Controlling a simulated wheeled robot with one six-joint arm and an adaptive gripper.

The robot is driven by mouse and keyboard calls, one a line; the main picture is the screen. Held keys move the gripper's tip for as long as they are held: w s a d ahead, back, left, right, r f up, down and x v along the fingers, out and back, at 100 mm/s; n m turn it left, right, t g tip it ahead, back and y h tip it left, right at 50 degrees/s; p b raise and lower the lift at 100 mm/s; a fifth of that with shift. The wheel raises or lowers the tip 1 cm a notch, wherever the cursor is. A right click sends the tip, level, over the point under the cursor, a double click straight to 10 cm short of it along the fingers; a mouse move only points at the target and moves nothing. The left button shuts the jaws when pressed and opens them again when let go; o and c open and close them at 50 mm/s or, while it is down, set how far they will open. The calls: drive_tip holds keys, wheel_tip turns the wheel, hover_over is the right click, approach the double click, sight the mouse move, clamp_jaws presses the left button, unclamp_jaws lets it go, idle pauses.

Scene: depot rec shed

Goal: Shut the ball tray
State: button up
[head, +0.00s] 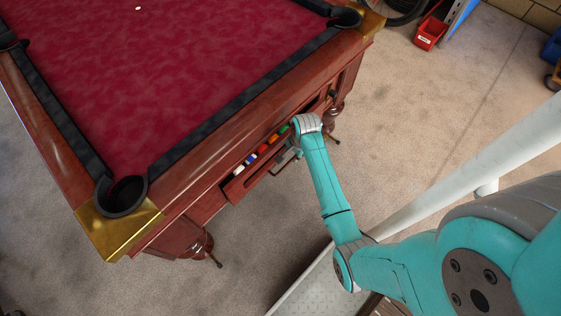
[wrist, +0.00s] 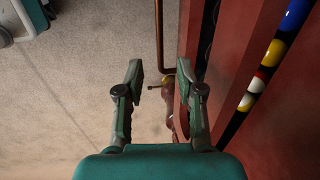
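The ball tray (head: 236,188) is a red-brown wooden drawer in the side of the pool table, standing partly open with several coloured balls (head: 262,149) showing in it. In the wrist view its wooden front (wrist: 191,40) runs down the right half, with the balls (wrist: 265,72) in a dark gap farther right. A metal bar handle (wrist: 160,40) shows along the tray front. My gripper (wrist: 160,84) is open and empty, its fingers apart. In the picture the right finger overlaps the tray front; I cannot tell whether it touches.
The pool table (head: 190,70) has a red cloth, dark cushions and brass corners. A table leg (head: 195,243) stands below the near corner. A red bin (head: 430,33) is at the back right. Carpet (head: 420,110) to the right of the table is clear.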

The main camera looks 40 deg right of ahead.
sight(287, 163)
drive_tip(key=f, duration=0.3)
drive_tip(key=w+f, duration=0.1)
drive_tip(key=f, duration=0.5)
drive_tip(key=shift+w+f, duration=0.25)
drive_tip(key=shift+w, duration=0.15)
clamp_jaws()
